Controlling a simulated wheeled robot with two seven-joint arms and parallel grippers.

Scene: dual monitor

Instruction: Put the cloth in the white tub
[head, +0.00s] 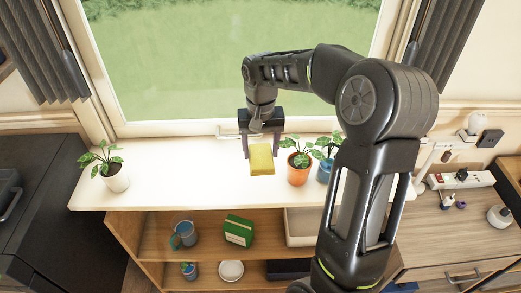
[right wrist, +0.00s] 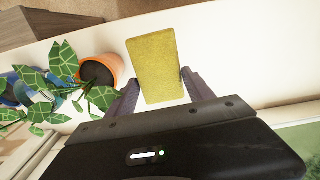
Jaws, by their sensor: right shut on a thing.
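The cloth (head: 262,160) is a yellow, block-like piece. My right gripper (head: 261,146) is shut on it, over the white sill top in front of the window. In the right wrist view the cloth (right wrist: 157,68) shows between the two fingers (right wrist: 161,93). I cannot tell whether it touches the sill. A white tub (head: 298,226) sits in the wooden shelf below the sill, to the right of a green box. My right arm hides the tub's right part. My left gripper is not in view.
An orange-potted plant (head: 298,173) and a blue-potted plant (head: 326,170) stand right of the cloth. A white-potted plant (head: 115,178) stands at the sill's left end. The shelf holds a mug (head: 185,235), the green box (head: 238,230) and a white bowl (head: 230,271).

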